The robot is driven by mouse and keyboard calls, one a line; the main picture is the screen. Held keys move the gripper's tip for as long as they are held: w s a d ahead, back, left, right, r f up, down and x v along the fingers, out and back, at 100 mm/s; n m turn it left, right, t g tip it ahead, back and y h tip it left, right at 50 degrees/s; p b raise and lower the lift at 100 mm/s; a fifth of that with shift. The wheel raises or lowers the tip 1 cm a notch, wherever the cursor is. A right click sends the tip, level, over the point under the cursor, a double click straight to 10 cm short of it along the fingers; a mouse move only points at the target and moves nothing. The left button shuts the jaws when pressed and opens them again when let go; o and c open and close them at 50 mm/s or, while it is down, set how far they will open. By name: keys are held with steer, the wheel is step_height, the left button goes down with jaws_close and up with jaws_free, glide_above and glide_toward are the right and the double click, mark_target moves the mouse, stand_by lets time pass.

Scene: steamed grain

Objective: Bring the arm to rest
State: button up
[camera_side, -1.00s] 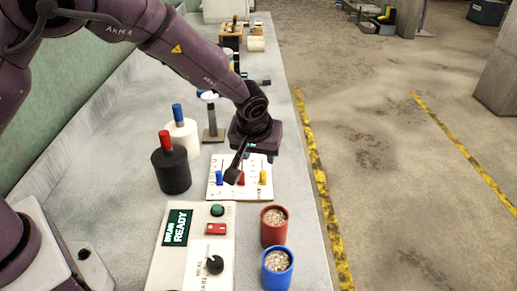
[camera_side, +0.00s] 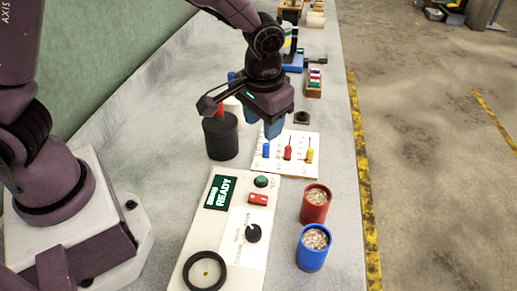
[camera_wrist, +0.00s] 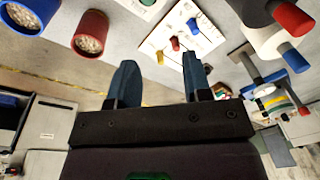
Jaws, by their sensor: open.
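My gripper (camera_side: 262,122) hangs over the bench in the side view, blue fingers pointing down, just beyond the white card with blue, red and yellow pegs (camera_side: 287,169). In the wrist view my gripper (camera_wrist: 158,78) has its two blue fingers spread apart, with nothing between them. The black cylinder with a red top (camera_side: 221,138) stands just left of the gripper; a white cylinder behind it is mostly hidden by the arm.
A red cup (camera_side: 315,207) and a blue cup (camera_side: 311,252), both filled with grain, stand near the bench's right edge. A control panel reading READY (camera_side: 214,238) lies left of them. A small rack of coloured items (camera_side: 314,82) stands farther back.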

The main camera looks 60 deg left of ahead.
steer(key=s+a+r+t, duration=0.2)
steer(key=s+a+r, duration=0.2)
steer(key=s+r, duration=0.4)
steer(key=s+a+r+m+t+h, duration=0.1)
steer(key=s+a+r+t, duration=0.1)
steer(key=s+r, duration=0.6)
steer(key=shift+s+a+t, duration=0.3)
steer(key=shift+s+a, duration=0.05)
steer(key=shift+a, duration=0.55)
steer(key=shift+o, duration=0.5)
steer(key=shift+r, duration=0.1)
stand_by(1.6)
